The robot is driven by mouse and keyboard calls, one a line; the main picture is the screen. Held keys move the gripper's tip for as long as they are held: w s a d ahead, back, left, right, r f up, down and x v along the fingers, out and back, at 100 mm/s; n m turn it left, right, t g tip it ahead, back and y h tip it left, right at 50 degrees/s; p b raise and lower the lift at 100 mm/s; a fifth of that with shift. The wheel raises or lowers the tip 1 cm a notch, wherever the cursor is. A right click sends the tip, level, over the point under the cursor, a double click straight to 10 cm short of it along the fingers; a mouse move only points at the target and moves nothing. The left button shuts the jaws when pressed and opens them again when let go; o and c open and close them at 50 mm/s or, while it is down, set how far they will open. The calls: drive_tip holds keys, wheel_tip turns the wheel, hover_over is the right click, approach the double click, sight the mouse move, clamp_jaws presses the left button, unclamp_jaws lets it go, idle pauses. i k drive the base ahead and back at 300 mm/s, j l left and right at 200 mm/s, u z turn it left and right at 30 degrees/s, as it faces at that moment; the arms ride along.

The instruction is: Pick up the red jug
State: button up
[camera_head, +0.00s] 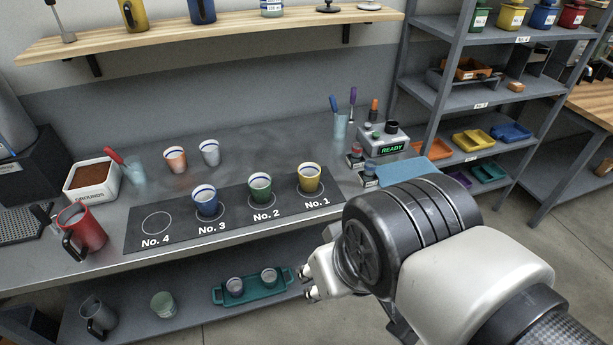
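The red jug (90,229) stands upright on the left end of the grey counter, near its front edge. Its dark handle points toward the front left, and its dark mouth faces up. My gripper (306,283) is at the lower middle of the picture, in front of the counter edge and well to the right of the jug. The two are far apart. The gripper is seen partly from behind and is partly hidden by my wrist, so its opening is unclear. I see nothing held in it.
A white grounds box (91,193) and a glass with a red-handled tool (131,176) stand behind the jug. A dark mat (180,235) with several cups lies to its right. A lower shelf holds a grey jug (98,315) and a teal tray (252,299). A wooden shelf (220,34) hangs above.

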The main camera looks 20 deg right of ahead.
sight(84, 231)
drive_tip(key=i+j, duration=0.3)
drive_tip(key=j, duration=0.2)
drive_tip(key=i+j, duration=0.3)
drive_tip(key=j, duration=0.15)
drive_tip(key=i+j, duration=0.3)
drive_tip(key=j, duration=0.2)
